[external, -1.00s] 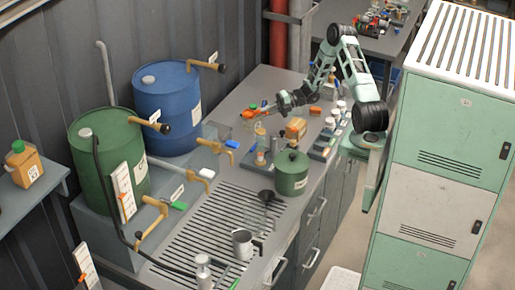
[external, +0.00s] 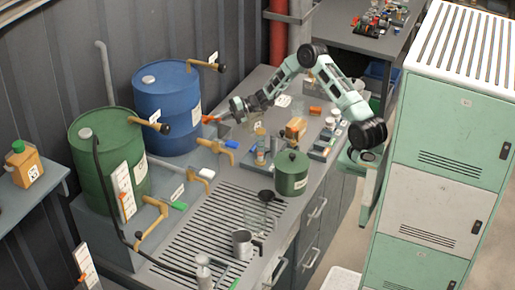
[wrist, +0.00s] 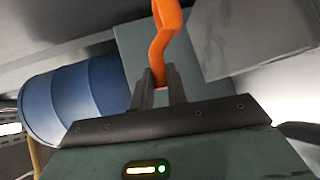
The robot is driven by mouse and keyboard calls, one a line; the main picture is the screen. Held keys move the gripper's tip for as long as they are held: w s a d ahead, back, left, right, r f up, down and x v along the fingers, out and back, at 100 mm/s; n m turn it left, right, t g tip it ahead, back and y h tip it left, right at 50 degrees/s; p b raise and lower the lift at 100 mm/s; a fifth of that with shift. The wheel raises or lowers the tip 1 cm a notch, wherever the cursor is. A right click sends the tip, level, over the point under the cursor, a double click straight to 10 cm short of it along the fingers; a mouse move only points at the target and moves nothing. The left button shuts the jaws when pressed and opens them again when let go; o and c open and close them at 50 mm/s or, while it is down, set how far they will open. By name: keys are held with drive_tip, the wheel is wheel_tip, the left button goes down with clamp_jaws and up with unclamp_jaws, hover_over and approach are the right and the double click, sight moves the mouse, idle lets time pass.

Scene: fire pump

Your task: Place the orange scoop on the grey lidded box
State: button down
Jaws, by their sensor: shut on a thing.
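The orange scoop (external: 209,119) is in my gripper (external: 220,116), held out beside the blue drum, over the back of the counter. In the wrist view the fingers (wrist: 158,88) are shut on the lower end of the orange scoop (wrist: 165,38), and the rest of it extends past the top edge of the picture. I cannot pick out the grey lidded box for certain. A plain grey block (wrist: 245,38) fills the upper right of the wrist view, but no lid can be told on it.
The blue drum (external: 166,105) and green drum (external: 106,160) stand on a raised plinth with taps. A green lidded pot (external: 291,174), an orange-labelled container (external: 295,129) and small bottles stand on the counter (external: 250,192). A metal mug (external: 242,243) stands near the front.

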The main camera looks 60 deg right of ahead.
drive_tip(key=shift+f+p, duration=0.35)
drive_tip(key=shift+f, duration=1.6)
drive_tip(key=shift+f, duration=0.15)
drive_tip(key=c, duration=1.4)
unclamp_jaws()
drive_tip(key=shift+r, duration=0.25)
drive_tip(key=b+v, duration=0.2)
drive_tip(key=v, duration=1)
drive_tip(key=shift+s+f, duration=0.1)
